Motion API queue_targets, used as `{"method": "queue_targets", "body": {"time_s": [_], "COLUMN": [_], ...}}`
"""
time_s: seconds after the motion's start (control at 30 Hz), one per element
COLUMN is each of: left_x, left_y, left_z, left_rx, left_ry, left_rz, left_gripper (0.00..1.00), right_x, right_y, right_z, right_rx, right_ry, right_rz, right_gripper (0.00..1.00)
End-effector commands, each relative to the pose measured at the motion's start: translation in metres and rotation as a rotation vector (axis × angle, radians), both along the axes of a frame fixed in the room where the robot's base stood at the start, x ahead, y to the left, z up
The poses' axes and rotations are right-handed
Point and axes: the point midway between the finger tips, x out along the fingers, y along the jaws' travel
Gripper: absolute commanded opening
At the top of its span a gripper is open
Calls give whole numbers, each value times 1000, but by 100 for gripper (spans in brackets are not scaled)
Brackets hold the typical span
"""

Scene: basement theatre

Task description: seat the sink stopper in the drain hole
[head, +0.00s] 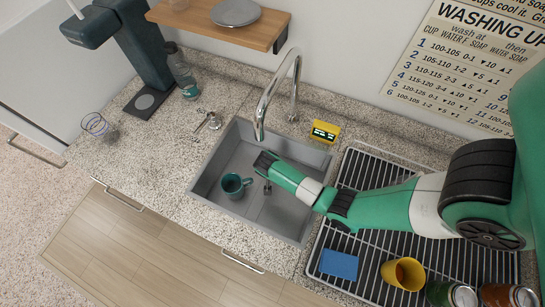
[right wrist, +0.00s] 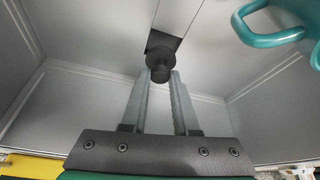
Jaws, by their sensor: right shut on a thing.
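My right gripper (head: 266,180) reaches down into the grey sink basin (head: 225,165). In the right wrist view its two grey fingers (right wrist: 160,85) are shut on a small dark round stopper (right wrist: 160,62). The stopper is held at the fingertips, with the grey basin behind it. In the head view the stopper is a small dark spot (head: 267,189) below the gripper. I cannot make out the drain hole; a dark patch (right wrist: 163,41) shows just beyond the stopper, and I cannot tell if it is shadow or the hole. My left gripper is not in view.
A teal mug (head: 234,184) stands in the basin left of the gripper; it also shows in the right wrist view (right wrist: 272,32). The faucet (head: 284,85) arches over the back. A yellow timer (head: 324,132) sits behind the sink. The drying rack (head: 375,180) holds a blue sponge (head: 339,265) and yellow cup (head: 403,273).

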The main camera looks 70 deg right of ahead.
Motion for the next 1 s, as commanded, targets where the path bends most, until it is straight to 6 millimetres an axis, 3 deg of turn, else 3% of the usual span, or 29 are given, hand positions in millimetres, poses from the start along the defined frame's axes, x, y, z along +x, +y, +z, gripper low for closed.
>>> {"method": "queue_targets", "body": {"time_s": [0.1,0.2,0.53,0.57,0.7,1.0], "left_x": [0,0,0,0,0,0], "left_y": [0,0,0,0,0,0], "left_z": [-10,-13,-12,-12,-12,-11], "left_rx": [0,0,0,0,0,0], "left_ry": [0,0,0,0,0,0], "left_rz": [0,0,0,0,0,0], "left_gripper": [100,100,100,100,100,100], "right_x": [1,1,0,0,0,0], "right_y": [-1,0,0,0,0,0], "right_z": [-22,-32,-34,-34,-34,-32], "right_rx": [1,0,1,0,0,0], "right_ry": [2,0,0,0,0,0], "right_rz": [0,0,0,0,0,0], "right_gripper": [0,0,0,32,57,58]}}
